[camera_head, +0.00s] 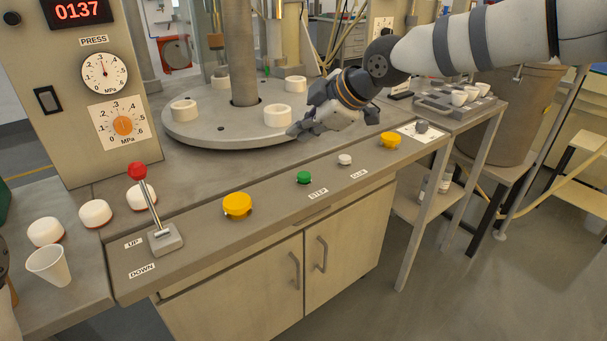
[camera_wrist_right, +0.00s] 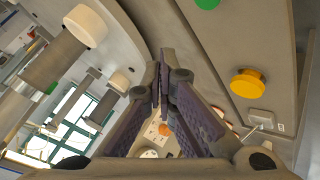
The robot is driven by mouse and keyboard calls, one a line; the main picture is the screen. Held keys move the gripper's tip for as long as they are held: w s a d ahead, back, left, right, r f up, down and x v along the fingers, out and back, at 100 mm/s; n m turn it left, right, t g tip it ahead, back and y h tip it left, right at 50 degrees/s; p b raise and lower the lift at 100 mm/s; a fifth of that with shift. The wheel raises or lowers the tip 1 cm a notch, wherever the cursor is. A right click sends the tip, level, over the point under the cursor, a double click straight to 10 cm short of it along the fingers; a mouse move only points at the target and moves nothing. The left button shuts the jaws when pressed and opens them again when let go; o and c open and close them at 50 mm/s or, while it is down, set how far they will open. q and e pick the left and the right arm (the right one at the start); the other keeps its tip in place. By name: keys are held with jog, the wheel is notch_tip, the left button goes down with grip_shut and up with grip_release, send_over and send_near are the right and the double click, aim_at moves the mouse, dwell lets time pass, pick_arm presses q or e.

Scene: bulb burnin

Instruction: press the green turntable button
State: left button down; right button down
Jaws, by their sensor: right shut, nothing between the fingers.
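The green button (camera_head: 304,178) sits on the front ledge of the bench, above the STEP label. It also shows at the top edge of the right wrist view (camera_wrist_right: 207,4). The grey round turntable (camera_head: 210,140) carries several white cylindrical cups around a central column. My right gripper (camera_head: 294,131) is shut and empty, above the bench by the turntable's front right rim. It is behind the green button in the head view and apart from it. Its closed fingers (camera_wrist_right: 163,78) show in the right wrist view.
A yellow button (camera_head: 237,205) stands left of the green one, a white button (camera_head: 345,160) and another yellow button (camera_head: 390,140) to its right. A red-knobbed lever (camera_head: 151,205) rises at the left. White round caps (camera_head: 95,213) and a paper cup (camera_head: 49,266) stand farther left.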

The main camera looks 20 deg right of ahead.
aim_at(302, 177)
notch_tip(302, 177, down, 7)
jog(key=shift+r, duration=0.1)
dwell(1.6)
jog(key=shift+f, duration=0.4)
